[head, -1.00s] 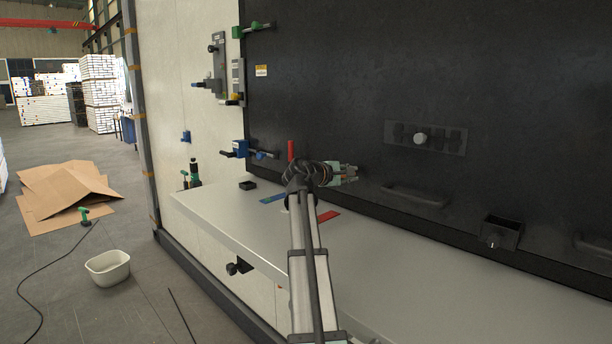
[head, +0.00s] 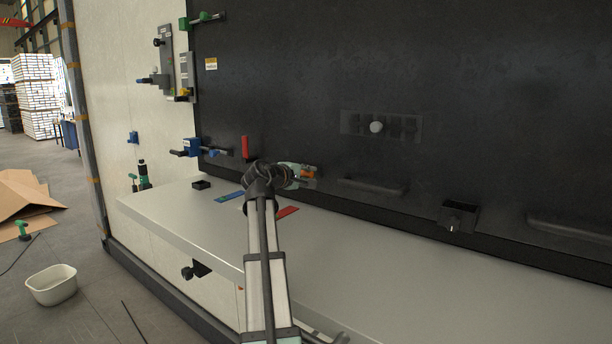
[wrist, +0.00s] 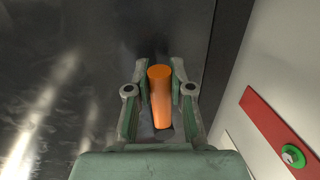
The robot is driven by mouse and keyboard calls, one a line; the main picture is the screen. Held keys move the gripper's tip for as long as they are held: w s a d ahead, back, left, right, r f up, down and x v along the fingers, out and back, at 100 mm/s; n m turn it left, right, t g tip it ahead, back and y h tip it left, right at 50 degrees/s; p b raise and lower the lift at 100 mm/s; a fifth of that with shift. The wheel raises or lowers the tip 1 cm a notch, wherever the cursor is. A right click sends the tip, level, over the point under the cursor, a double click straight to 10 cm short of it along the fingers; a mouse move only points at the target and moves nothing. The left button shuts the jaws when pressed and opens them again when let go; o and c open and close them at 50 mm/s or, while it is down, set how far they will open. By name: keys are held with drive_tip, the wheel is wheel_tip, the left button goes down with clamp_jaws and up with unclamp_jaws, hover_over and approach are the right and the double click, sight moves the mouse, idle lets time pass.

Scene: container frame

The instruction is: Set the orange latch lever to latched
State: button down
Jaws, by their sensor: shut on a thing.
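The orange latch lever (wrist: 160,95) is a short round handle in the middle of the wrist view. It stands out from a dark surface. My gripper (wrist: 160,82) has one green-grey finger on each side of it and is shut on it. In the head view my gripper (head: 308,172) is at the dark wall above the shelf, with a bit of orange showing at its fingers. The lever's pivot and latch parts are hidden, so I cannot tell its latch state.
A metal shelf (head: 350,265) runs below my gripper, with a red plate (head: 287,211) and a blue plate (head: 229,196). A red upright bar (head: 245,147) is left of my gripper. A dark handle (head: 374,187) and a black box (head: 458,216) are to its right.

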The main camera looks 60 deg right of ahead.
drive_tip(key=shift+f, duration=0.1)
drive_tip(key=c, duration=1)
unclamp_jaws()
drive_tip(key=v, duration=1.2)
